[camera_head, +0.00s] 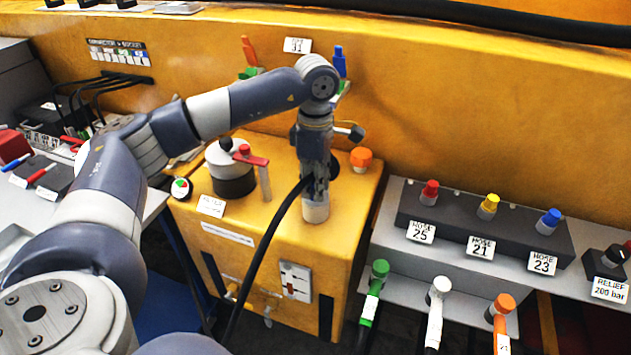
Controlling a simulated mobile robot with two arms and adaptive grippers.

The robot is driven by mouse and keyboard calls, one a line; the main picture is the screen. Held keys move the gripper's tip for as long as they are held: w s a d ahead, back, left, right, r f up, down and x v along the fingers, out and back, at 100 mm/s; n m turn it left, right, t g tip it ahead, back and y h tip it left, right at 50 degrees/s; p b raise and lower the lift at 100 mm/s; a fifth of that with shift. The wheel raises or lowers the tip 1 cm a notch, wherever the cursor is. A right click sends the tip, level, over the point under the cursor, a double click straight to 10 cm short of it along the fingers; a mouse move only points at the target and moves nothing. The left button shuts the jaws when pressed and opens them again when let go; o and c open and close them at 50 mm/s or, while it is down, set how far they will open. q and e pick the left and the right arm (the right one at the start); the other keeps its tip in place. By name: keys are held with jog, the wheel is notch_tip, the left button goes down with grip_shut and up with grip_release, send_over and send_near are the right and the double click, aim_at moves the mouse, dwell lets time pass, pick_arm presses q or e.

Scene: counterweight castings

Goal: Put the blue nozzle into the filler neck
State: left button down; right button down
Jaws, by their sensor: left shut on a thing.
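My left gripper (316,182) points down over the yellow box (265,215), shut on the end piece of a black hose (268,245). The fingers hide most of the held piece, and I cannot make out its colour. A pale, short cylinder (316,210) shows directly below the fingers; I cannot tell whether it is the filler neck or part of the held piece. A dark round shape (334,166) is partly hidden behind the gripper. A blue upright piece (340,62) stands at the back wall, beyond my wrist. My right gripper is not in view.
On the box are an orange cap (361,157), a dark pot with a light lid (232,172) and a red-handled lever (252,158). An orange piece (249,50) stands at the wall. At right, a grey block (485,230) carries coloured caps, with hose ends (439,288) below.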

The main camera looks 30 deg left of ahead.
pick_arm(q)
jog(key=shift+f, duration=0.15)
jog(key=c, duration=1.3)
grip_release()
notch_tip(320, 180, up, 12)
jog(key=shift+r, duration=0.1)
